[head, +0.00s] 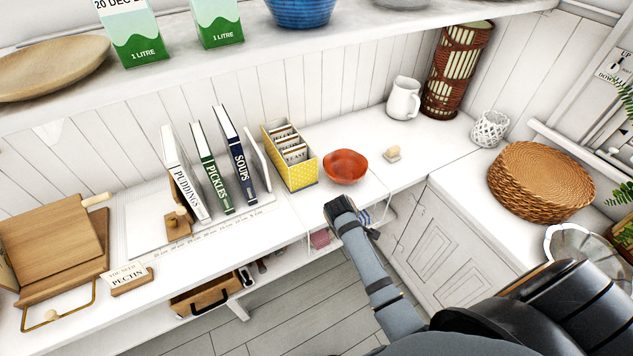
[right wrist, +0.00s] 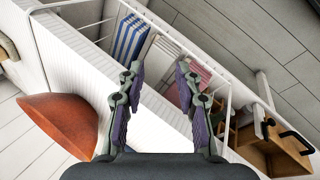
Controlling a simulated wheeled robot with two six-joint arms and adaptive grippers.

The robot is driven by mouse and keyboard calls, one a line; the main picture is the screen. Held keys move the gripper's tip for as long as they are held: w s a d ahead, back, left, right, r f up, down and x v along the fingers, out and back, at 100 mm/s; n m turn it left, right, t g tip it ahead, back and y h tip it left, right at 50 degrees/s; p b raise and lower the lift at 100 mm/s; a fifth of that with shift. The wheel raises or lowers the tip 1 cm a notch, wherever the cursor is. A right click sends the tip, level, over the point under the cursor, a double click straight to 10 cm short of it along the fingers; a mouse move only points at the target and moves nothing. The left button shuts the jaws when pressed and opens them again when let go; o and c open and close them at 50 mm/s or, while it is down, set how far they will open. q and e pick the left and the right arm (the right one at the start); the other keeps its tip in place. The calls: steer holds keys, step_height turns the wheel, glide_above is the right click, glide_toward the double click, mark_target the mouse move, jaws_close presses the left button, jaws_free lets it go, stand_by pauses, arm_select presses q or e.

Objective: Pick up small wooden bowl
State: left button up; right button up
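The small wooden bowl (head: 346,166) is reddish-brown and stands upright on the white counter, near its front edge, beside a yellow dotted file box. My right gripper (head: 340,206) is in front of the bowl, near the counter's front edge. In the right wrist view the bowl (right wrist: 65,122) is at the left, outside the fingers and partly cut off near the palm. The fingers of my right gripper (right wrist: 159,80) are spread apart with nothing between them. My left gripper is in neither view.
The yellow file box (head: 290,160) is left of the bowl, and a small wooden-looking block (head: 392,154) is right of it. A white jug (head: 403,99) stands behind. Books (head: 238,158) stand further left. A wire basket with folded cloths (right wrist: 150,48) hangs below the counter edge.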

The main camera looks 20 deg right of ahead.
steer(key=w+a+r+n+h, duration=0.1)
steer(key=w+a+r+n, duration=0.1)
steer(key=w+r, duration=0.35)
steer(key=n+h, duration=0.2)
steer(key=n, duration=0.1)
glide_toward(346, 180)
steer(key=shift+p+x, duration=0.8)
steer(key=shift+x, duration=4.7)
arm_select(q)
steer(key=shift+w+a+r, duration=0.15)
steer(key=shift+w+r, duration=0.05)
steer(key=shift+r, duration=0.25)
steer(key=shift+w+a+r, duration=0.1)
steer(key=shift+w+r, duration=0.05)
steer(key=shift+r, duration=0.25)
arm_select(e)
steer(key=shift+w+a, duration=0.2)
steer(key=shift+c, duration=1.1)
jaws_close()
